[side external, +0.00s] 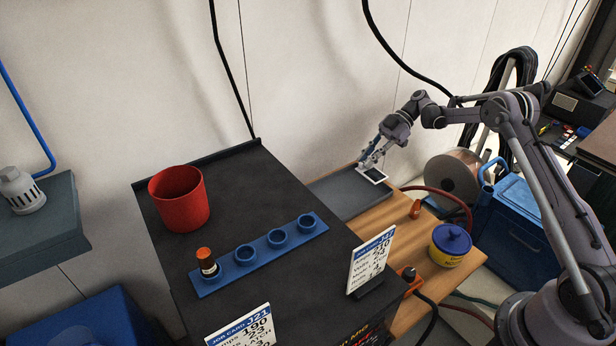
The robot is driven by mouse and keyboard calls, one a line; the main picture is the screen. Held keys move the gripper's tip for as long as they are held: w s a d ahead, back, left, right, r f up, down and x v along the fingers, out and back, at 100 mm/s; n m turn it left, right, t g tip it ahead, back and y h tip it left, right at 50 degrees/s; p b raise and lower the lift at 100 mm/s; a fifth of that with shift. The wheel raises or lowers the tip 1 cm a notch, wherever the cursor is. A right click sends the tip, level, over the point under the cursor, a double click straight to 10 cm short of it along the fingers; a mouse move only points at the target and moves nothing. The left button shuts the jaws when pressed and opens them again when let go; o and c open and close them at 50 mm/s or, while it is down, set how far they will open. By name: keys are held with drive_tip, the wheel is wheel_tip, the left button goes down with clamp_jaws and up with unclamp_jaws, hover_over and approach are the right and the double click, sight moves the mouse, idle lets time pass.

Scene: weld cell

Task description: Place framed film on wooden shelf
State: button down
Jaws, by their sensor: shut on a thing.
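The framed film (374,175) is a small white frame with a dark centre. It is at the back end of a flat grey tray or mat (340,197), near the wall. My gripper (366,166) points down and is shut on the film's edge. I cannot tell whether the film touches the grey surface or is just above it. The wooden shelf (405,255) is the light brown board to the right of the grey surface. My fingertips are small and partly merge with the frame.
On the shelf are a yellow tub with a blue lid (451,246) and a small orange-brown item (415,209). A dark red hose (450,194) arches over its back. A black cabinet (255,190) on the left holds a red cup (179,199), a blue rack (262,254) and cards.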

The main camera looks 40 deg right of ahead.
drive_tip(key=shift+f, duration=3.35)
drive_tip(key=shift+f, duration=0.3)
drive_tip(key=c, duration=1.3)
unclamp_jaws()
drive_tip(key=shift+o, duration=0.2)
